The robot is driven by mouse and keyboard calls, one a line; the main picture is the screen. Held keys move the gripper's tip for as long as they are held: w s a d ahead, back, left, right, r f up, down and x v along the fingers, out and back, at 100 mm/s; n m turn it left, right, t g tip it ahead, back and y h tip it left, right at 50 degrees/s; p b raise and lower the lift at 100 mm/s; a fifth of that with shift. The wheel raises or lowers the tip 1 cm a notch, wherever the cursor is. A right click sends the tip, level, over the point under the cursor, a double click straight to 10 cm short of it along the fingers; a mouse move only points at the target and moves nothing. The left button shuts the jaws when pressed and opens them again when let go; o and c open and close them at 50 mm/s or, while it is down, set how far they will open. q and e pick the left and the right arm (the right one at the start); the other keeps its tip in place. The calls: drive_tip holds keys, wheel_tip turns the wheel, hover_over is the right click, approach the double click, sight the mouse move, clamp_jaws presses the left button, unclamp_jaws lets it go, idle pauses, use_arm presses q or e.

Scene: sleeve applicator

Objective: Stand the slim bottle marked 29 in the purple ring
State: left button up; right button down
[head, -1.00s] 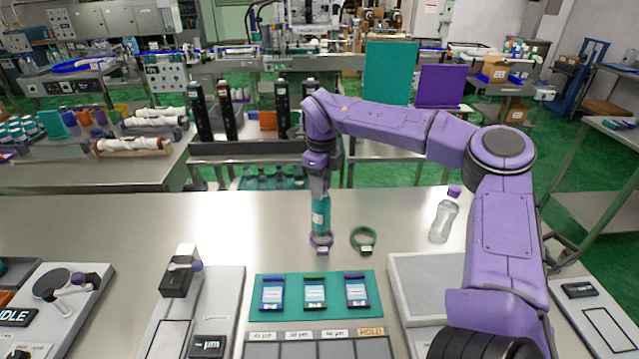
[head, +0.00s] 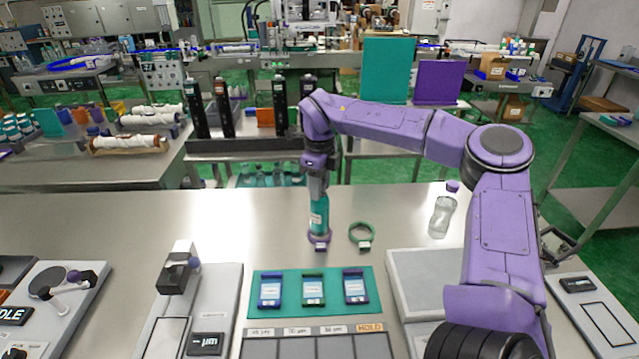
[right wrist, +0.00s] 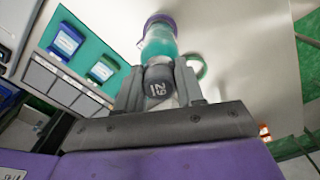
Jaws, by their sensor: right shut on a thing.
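The slim bottle (head: 319,212) has a teal body with a pale label and stands upright at the purple ring (head: 319,241) on the steel table. In the right wrist view, the bottle's dark cap (right wrist: 158,82) reads 29, and its teal lower part meets the purple ring (right wrist: 160,20). My right gripper (right wrist: 158,88) is shut on the bottle near its cap, from above. Whether the base rests on the table inside the ring is hard to tell. A green ring (head: 361,234) lies just to the right. My left gripper is not in view.
A clear bottle with a purple cap (head: 442,212) stands further right. A teal mat (head: 262,305) with three small cards lies in front of the rings. A grey pad (head: 425,270) lies to the right of the mat. The table left of the rings is clear.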

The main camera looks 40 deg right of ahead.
drive_tip(key=shift+f+b, duration=0.6)
drive_tip(key=shift+f, duration=0.55)
drive_tip(key=shift+c, duration=0.7)
unclamp_jaws()
drive_tip(key=shift+r, duration=0.1)
wheel_tip(320, 180, up, 9)
drive_tip(key=p, duration=0.8)
drive_tip(key=shift+p, duration=0.3)
